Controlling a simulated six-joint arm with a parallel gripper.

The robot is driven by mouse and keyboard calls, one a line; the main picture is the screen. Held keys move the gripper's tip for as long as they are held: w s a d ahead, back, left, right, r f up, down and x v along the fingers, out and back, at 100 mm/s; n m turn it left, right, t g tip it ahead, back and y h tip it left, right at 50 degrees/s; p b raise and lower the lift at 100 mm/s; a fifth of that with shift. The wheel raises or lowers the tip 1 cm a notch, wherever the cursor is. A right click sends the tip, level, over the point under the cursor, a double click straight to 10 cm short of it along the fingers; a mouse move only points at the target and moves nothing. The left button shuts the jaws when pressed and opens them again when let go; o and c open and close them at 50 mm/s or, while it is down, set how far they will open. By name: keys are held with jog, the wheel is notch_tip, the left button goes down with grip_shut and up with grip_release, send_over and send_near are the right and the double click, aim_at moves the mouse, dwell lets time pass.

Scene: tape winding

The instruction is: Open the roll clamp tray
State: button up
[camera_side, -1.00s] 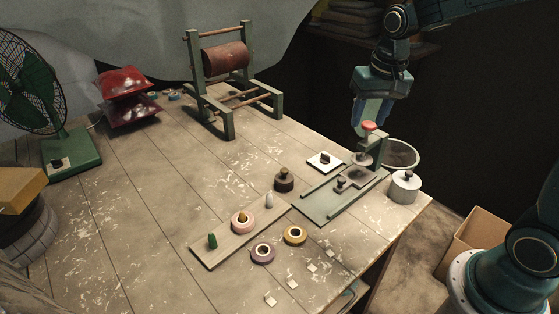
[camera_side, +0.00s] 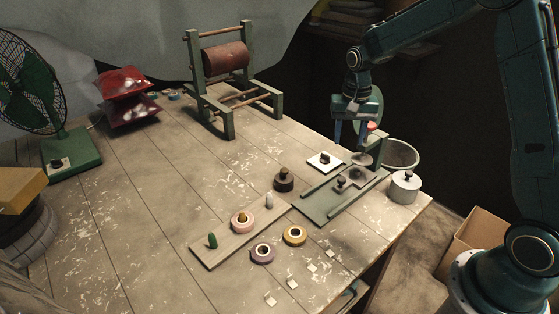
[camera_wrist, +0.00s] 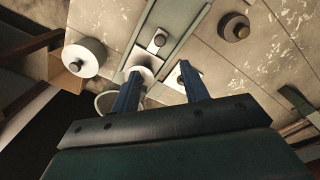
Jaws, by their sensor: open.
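The roll clamp tray (camera_side: 318,207) is a flat grey-green plate with side rails on the right part of the table. A dark knob (camera_side: 341,182) stands on it, and a round clamp disc (camera_side: 362,160) with a red-topped post (camera_side: 372,127) is at its back end. My gripper (camera_side: 350,143) is open and empty above the tray's back end, pointing down, apart from the knob. In the wrist view its two blue fingers (camera_wrist: 162,84) are spread, and the knob (camera_wrist: 159,40) shows beyond them. The left finger partly covers the disc.
A lidded grey pot (camera_side: 405,188) stands right of the tray, near the table edge. A white square with a dark knob (camera_side: 325,161) and a dark round weight (camera_side: 284,180) are to its left. A wooden winder (camera_side: 232,80) stands behind.

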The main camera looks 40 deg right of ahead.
aim_at(342, 179)
notch_tip(342, 179, down, 14)
jog(key=shift+r, duration=0.1)
dwell(0.7)
grip_shut()
